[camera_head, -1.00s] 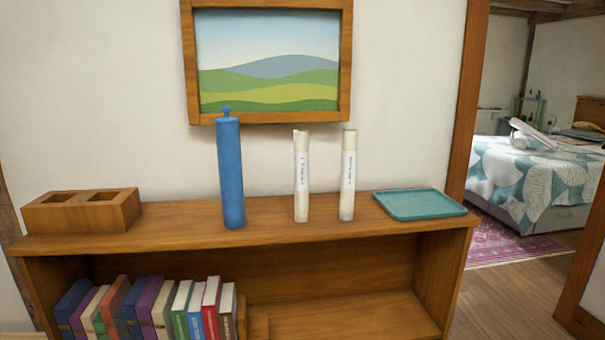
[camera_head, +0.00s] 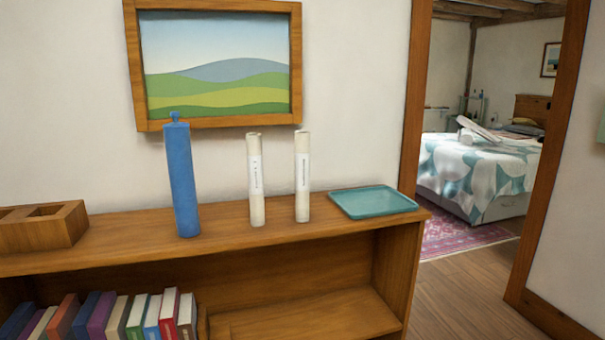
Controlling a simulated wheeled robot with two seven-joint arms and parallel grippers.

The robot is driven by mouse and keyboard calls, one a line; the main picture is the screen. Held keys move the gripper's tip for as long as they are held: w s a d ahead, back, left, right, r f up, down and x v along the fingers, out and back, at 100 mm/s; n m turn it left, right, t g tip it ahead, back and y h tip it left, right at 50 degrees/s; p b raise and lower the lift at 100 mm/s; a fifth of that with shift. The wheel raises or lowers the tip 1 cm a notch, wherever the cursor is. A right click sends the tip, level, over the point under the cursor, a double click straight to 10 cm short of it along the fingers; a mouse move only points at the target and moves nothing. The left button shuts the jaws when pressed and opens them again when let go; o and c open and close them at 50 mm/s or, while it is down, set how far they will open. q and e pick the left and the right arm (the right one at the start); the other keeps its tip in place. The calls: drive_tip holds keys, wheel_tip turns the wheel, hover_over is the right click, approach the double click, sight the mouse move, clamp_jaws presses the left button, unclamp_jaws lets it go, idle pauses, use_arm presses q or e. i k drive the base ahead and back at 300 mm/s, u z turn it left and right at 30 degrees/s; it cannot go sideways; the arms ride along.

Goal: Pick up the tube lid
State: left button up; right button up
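A tall blue tube (camera_head: 183,185) stands upright on the top of a wooden shelf unit. Its lid (camera_head: 175,119), also blue with a small knob, sits on the tube's upper end. Two slim white rolls with printed labels stand to its right: one roll (camera_head: 256,182) nearer the tube, the other roll (camera_head: 302,178) further right. Neither of my grippers shows in the head view.
The shelf top (camera_head: 130,245) also bears a wooden box with square openings (camera_head: 42,232) at left and a teal tray (camera_head: 372,202) at right. Books (camera_head: 110,318) fill the lower left shelf. A framed picture (camera_head: 215,122) hangs behind. A doorway with open floor (camera_head: 460,290) lies right.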

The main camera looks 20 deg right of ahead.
sight(175, 115)
drive_tip(key=k, duration=0.6)
drive_tip(key=u, duration=0.8)
drive_tip(key=i, duration=1.65)
drive_tip(key=z, duration=0.85)
